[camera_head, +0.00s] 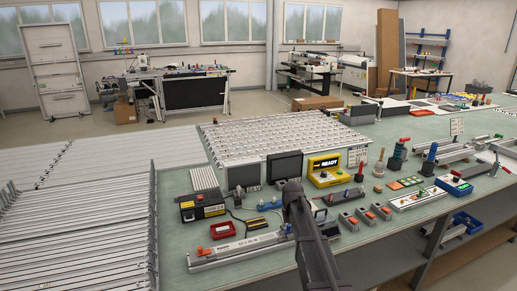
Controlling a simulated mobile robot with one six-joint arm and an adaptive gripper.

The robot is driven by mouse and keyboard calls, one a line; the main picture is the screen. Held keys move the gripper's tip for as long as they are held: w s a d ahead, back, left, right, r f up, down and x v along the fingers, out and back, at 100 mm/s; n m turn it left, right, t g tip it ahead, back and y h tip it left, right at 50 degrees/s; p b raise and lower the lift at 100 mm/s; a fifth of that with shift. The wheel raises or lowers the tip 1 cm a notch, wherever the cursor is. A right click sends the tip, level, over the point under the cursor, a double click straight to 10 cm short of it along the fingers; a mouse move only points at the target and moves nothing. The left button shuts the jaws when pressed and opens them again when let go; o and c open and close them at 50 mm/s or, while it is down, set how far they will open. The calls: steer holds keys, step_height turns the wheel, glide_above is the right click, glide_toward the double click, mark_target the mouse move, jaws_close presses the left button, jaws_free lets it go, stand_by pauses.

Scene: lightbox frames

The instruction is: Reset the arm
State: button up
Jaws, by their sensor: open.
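My dark arm rises from the bottom edge, right of centre, and reaches over the green worktable (265,278). My gripper (322,216) seems to show only as small dark parts just right of the arm's upper end, mostly hidden behind it. It is open, and I see nothing held in it. The fingertips are too small and covered to make out clearly.
Near the arm are a silver rail fixture (238,247), a red tray (222,230), a black-and-yellow box (203,207), a yellow READY display (324,170) and several grey blocks with orange tops (366,215). Long metal rails (75,230) fill the left.

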steer(key=s+d, duration=0.2)
steer(key=s, duration=2.3)
steer(key=shift+s+m, duration=0.15)
steer(key=shift+m, duration=0.15)
steer(key=shift+s, duration=0.1)
stand_by(2.2)
